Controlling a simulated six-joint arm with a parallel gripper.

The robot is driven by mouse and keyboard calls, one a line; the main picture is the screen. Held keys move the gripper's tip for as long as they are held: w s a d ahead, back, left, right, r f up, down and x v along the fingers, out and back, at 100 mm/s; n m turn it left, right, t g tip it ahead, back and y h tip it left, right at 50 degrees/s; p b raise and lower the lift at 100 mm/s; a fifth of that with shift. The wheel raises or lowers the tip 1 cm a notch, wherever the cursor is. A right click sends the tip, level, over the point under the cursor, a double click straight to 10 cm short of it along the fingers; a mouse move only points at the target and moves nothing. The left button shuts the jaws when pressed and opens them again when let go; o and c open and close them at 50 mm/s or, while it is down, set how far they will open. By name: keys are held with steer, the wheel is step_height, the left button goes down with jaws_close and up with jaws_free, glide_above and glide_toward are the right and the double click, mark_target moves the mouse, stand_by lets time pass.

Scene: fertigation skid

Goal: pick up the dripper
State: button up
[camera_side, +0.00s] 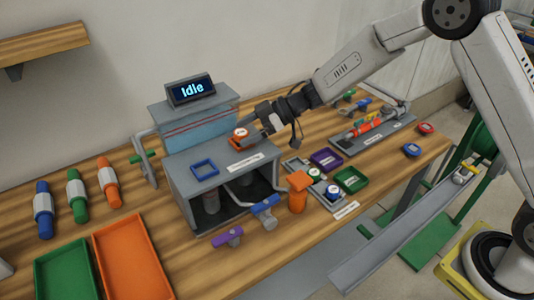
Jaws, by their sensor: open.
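My gripper (251,132) reaches in from the upper right over the top of the grey box-shaped stand (183,160). Its jaws are open and close to a small orange piece with a round white top (240,132), which sits on the stand in an orange frame. This piece may be the dripper; I cannot tell for sure. The fingers partly cover it, and I cannot tell whether they touch it. Similar small round pieces are a blue and white one (333,191) in a tray, a red one (425,127) and a blue one (411,149) on the table at right.
An empty blue frame (204,169) lies on the stand. A display reading "Idle" (191,90) stands behind. An orange-handled upright (298,193) and a blue valve (265,208) stand in front. Green (67,272) and orange (133,258) trays lie at front left.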

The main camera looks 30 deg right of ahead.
steer(key=shift+x, duration=0.85)
jaws_close()
